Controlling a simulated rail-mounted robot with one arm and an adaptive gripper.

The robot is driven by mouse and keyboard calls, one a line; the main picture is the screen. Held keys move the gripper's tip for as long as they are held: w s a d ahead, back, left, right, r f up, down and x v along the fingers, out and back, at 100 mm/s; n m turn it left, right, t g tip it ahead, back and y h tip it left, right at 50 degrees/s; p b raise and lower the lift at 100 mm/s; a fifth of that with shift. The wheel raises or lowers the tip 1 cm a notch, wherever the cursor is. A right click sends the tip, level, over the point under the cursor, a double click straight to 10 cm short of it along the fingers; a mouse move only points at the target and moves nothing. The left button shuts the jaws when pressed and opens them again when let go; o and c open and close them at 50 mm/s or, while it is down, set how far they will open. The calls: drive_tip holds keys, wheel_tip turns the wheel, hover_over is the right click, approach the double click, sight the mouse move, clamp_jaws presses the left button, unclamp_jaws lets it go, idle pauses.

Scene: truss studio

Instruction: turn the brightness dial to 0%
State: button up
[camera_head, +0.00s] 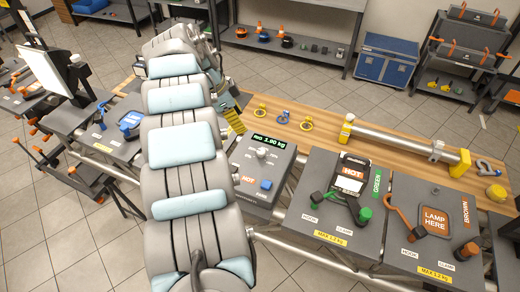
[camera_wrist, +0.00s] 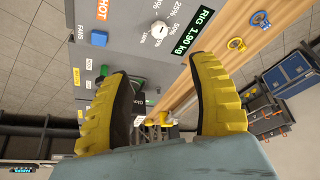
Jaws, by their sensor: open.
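The dial (camera_head: 263,152) is a small pale knob on a grey control box (camera_head: 250,187), below a green-lit weight display (camera_head: 270,142). In the wrist view the dial (camera_wrist: 158,30) shows at the top centre, with percent marks around it. Its pointer setting is too small to read. My gripper (camera_head: 236,120) shows yellow ribbed fingers beside the box's upper left edge, partly hidden behind my arm. In the wrist view my gripper (camera_wrist: 163,95) is open and empty, its two fingers wide apart. The dial lies beyond the fingertips and is not touched.
A blue button (camera_head: 266,184) and an orange HOT label (camera_head: 249,179) are on the same box. To the right are the green station (camera_head: 325,230) and the brown station (camera_head: 410,260), with hooks and clamps. Clamps and a long tube (camera_head: 400,143) lie on the wooden tabletop behind.

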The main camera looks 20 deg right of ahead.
sight(260, 151)
drive_tip(key=x, duration=1.7)
drive_tip(key=shift+a+b, duration=0.1)
drive_tip(key=shift+b, duration=0.2)
clamp_jaws()
